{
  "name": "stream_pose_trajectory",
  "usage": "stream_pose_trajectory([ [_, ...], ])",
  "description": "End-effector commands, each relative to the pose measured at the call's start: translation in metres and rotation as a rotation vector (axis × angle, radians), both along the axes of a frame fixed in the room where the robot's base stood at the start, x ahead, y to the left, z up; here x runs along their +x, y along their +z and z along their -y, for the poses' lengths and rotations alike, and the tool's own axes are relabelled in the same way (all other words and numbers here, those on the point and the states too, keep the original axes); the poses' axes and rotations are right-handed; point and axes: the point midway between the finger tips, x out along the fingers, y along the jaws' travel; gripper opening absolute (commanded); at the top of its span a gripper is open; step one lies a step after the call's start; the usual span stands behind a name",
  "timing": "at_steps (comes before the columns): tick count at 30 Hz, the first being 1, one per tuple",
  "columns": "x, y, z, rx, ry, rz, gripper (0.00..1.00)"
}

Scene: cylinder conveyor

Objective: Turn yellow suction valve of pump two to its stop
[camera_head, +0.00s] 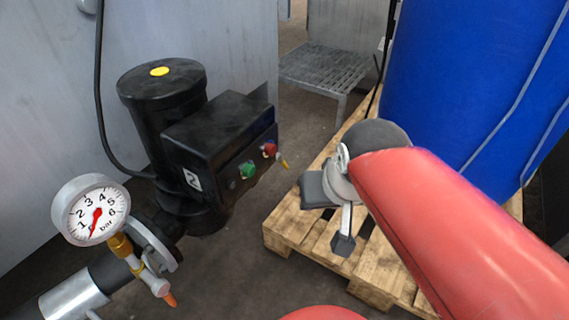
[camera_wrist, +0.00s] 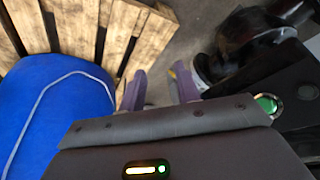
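The black pump motor (camera_head: 160,110) stands on the left in the head view, with a yellow dot on top. Its control box (camera_head: 215,145) has a label that looks like a 2. A small yellow piece (camera_head: 284,162) shows beside the red button; I cannot tell whether it is the suction valve's handle. A yellow bit (camera_wrist: 173,73) also shows by the right finger in the wrist view. My gripper (camera_head: 343,243) hangs right of the control box, in front of the pallet. In the wrist view its two fingers (camera_wrist: 160,85) are apart, with nothing seen between them.
A pressure gauge (camera_head: 91,210) and a small cock with an orange tip (camera_head: 170,299) sit on the pipe at the lower left. A wooden pallet (camera_head: 285,225) bears a big blue drum (camera_head: 455,75) on the right. A grated metal step (camera_head: 325,67) stands behind. Floor shows between pump and pallet.

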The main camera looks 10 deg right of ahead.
Motion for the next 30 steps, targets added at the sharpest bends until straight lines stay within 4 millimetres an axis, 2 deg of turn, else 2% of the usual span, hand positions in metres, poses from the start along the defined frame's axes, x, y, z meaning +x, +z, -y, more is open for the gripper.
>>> stream_pose_trajectory([
  [5, 0.066, 0.007, -0.003, 0.15, -0.18, -0.107, 0.37],
  [9, 0.122, -0.001, -0.002, 0.272, -0.336, -0.191, 0.37],
  [11, 0.144, -0.007, -0.001, 0.317, -0.396, -0.221, 0.37],
  [17, 0.212, -0.041, 0.007, 0.46, -0.599, -0.327, 0.37],
  [24, 0.283, -0.104, 0.023, 0.623, -0.854, -0.457, 0.37],
  [27, 0.302, -0.128, 0.029, 0.673, -0.937, -0.498, 0.37],
  [30, 0.313, -0.143, 0.032, 0.705, -0.987, -0.522, 0.37],
])
